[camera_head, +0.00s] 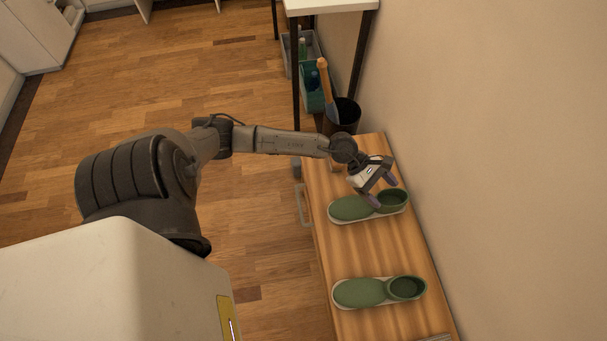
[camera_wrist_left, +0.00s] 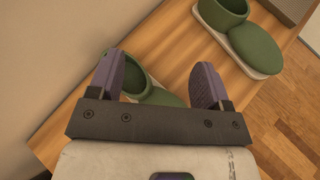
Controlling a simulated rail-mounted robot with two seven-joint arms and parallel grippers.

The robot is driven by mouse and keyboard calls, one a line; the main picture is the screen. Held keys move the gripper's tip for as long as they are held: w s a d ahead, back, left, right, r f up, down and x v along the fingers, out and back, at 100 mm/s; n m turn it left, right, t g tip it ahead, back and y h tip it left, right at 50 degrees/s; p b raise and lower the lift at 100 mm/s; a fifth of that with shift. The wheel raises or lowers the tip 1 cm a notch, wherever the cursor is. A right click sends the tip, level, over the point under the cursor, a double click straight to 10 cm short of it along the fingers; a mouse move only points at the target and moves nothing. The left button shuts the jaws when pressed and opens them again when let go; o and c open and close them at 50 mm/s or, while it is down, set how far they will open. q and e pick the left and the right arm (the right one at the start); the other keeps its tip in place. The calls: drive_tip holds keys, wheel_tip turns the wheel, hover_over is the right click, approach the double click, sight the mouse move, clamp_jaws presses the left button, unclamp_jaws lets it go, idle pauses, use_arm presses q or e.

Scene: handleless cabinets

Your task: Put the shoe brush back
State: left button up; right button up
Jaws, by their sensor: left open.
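My left gripper (camera_head: 379,194) is open and empty, just above the farther green shoe (camera_head: 350,208) on the wooden bench top (camera_head: 365,248). In the left wrist view its two purple-grey fingers (camera_wrist_left: 157,82) are apart, with that shoe (camera_wrist_left: 160,98) showing between and beyond them. I cannot make out a shoe brush for certain in either view. A small wooden piece (camera_head: 336,167) shows partly behind my left wrist; I cannot tell what it is. My right gripper is not in view.
A second green shoe (camera_head: 365,292) sits nearer on the bench. A dark bin (camera_head: 348,112) and an orange-handled tool (camera_head: 324,78) stand past the bench's far end. A wall runs along the right. The floor at left is clear.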

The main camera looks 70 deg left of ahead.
use_arm(q)
drive_tip(key=d+r+n+t+y, duration=0.1)
drive_tip(key=d+r+n+t, duration=0.1)
drive_tip(key=r+n+t, duration=0.45)
drive_tip(key=d+r+n+t, duration=0.2)
drive_tip(key=n+t, duration=0.1)
drive_tip(key=n, duration=0.6)
drive_tip(key=s+a+f+n+g+y, duration=0.2)
drive_tip(key=s+f+n+g+y, duration=0.3)
drive_tip(key=n, duration=0.8)
drive_tip(key=s+a+f+n+y, duration=0.2)
drive_tip(key=s+n+y, duration=0.45)
drive_tip(key=n, duration=0.55)
drive_tip(key=s+d+f+n+g+h, duration=0.1)
drive_tip(key=s+d+f+n+g, duration=0.1)
drive_tip(key=s, duration=0.4)
drive_tip(key=s+d+f+n+g+h, duration=0.1)
drive_tip(key=s+d+n+g, duration=0.2)
drive_tip(key=s, duration=0.4)
drive_tip(key=n+g, duration=0.1)
drive_tip(key=g, duration=0.1)
drive_tip(key=shift+f+g+h, duration=0.35)
